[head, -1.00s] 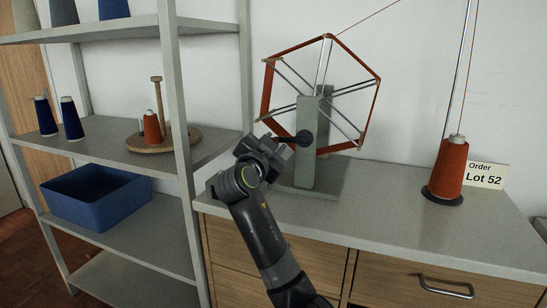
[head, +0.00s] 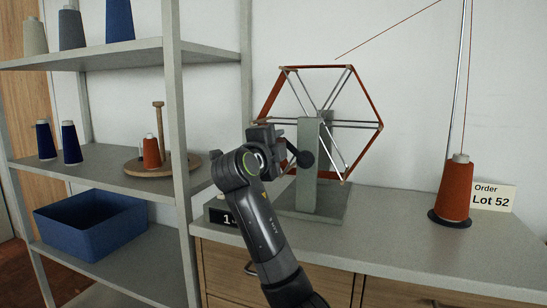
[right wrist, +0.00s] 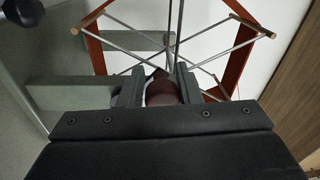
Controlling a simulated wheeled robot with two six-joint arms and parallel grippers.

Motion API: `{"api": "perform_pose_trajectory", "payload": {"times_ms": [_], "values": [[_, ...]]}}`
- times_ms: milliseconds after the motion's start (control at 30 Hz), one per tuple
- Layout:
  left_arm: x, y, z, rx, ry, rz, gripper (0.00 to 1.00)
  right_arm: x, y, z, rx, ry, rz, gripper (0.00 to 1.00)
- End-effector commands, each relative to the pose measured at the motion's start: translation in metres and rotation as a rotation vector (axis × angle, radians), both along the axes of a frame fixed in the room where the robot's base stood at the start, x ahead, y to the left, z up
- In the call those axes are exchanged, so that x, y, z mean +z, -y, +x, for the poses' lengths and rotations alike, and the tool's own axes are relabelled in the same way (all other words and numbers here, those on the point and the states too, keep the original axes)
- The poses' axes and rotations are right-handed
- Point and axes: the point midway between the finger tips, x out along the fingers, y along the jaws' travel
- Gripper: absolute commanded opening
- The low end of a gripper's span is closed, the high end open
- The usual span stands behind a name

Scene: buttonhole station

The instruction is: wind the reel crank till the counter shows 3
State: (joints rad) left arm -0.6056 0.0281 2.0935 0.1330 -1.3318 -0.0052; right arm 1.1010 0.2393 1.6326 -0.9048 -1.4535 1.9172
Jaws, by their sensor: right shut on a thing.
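The reel (head: 322,118) is a six-sided frame of orange-red bars and grey spokes on a grey post (head: 308,165). My right gripper (head: 276,150) is at the left of the post, shut on the crank handle. In the right wrist view the dark red handle (right wrist: 161,88) sits between the two fingers. A dark round knob (head: 305,159) shows at the post, just right of the gripper. The counter (head: 221,217) stands at the counter top's left end and reads 1; my arm hides part of it. My left gripper is out of view.
An orange-red thread cone (head: 456,190) stands at the right by a thin metal pole and the Lot 52 card (head: 493,197). A shelf rack (head: 174,150) with cones and a blue bin (head: 92,225) is at the left. The worktop (head: 400,235) is bare at front right.

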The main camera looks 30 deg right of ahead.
Motion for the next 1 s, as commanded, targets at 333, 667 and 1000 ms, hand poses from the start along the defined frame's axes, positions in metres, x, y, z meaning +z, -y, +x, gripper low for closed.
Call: {"api": "perform_pose_trajectory", "payload": {"times_ms": [333,667,1000], "values": [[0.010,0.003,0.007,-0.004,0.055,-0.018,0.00,0.015,0.011,-0.012,-0.009,0.202,0.157,0.00],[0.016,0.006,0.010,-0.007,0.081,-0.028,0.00,0.018,0.015,-0.017,-0.009,0.288,0.236,0.00],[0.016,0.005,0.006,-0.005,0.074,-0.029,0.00,0.017,0.016,-0.017,-0.011,0.297,0.252,0.00]]}}
